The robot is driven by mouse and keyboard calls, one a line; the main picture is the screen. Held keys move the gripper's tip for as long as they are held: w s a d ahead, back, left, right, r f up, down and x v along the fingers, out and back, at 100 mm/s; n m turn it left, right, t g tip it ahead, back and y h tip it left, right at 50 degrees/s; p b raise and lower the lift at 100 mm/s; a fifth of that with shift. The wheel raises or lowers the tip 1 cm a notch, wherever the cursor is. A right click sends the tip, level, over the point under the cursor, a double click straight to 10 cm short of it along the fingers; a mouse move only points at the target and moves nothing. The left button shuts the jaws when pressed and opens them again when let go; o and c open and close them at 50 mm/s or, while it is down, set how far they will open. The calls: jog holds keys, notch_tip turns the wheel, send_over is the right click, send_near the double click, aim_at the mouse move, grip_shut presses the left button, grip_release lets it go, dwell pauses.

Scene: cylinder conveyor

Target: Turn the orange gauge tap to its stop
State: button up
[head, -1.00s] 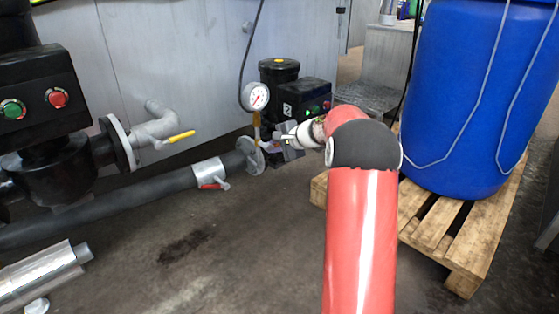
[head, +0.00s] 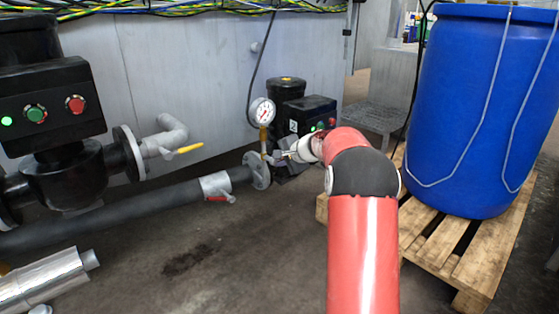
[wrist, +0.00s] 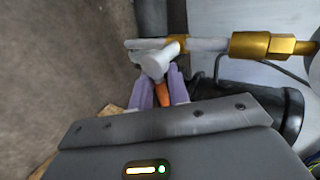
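The orange gauge tap (wrist: 162,94) shows in the wrist view as a short orange lever below a grey valve body. The valve joins a brass fitting (wrist: 262,44) on its right. My gripper (wrist: 162,92) has its two purple fingers on either side of the lever, close against it, and looks shut on it. In the head view my gripper (head: 276,157) is at the valve just below the round white pressure gauge (head: 262,111). The lever itself is too small and covered to make out there.
A grey pipe with a flange (head: 257,170) runs left below the gauge. A black pump with a button box (head: 308,118) stands behind my gripper. A blue drum (head: 478,110) on a wooden pallet (head: 420,226) is to the right. Other taps have yellow (head: 188,149) and red (head: 219,198) handles.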

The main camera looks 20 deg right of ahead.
jog(key=v, duration=0.7)
jog(key=shift+s+d+r, duration=0.15)
jog(key=shift+s+r, duration=0.05)
jog(key=shift+s, duration=0.1)
dwell(0.3)
jog(key=s+a+r+n+g+p, duration=0.25)
jog(key=s+a+r, duration=0.25)
jog(key=s+a, duration=0.3)
jog(key=s+a+r+n+g+p, duration=0.1)
jog(key=s+a+r+n+p, duration=0.3)
jog(key=s+a, duration=0.45)
jog(key=s+a+n+g+h+p, duration=0.1)
jog(key=s+n+p, duration=0.4)
jog(key=s, duration=1.9)
jog(key=a+n+h, duration=0.1)
jog(key=n+h, duration=0.1)
jog(key=shift+s+a+r+h, duration=0.2)
jog(key=shift+a+r+h, duration=0.1)
jog(key=shift+a+r, duration=0.1)
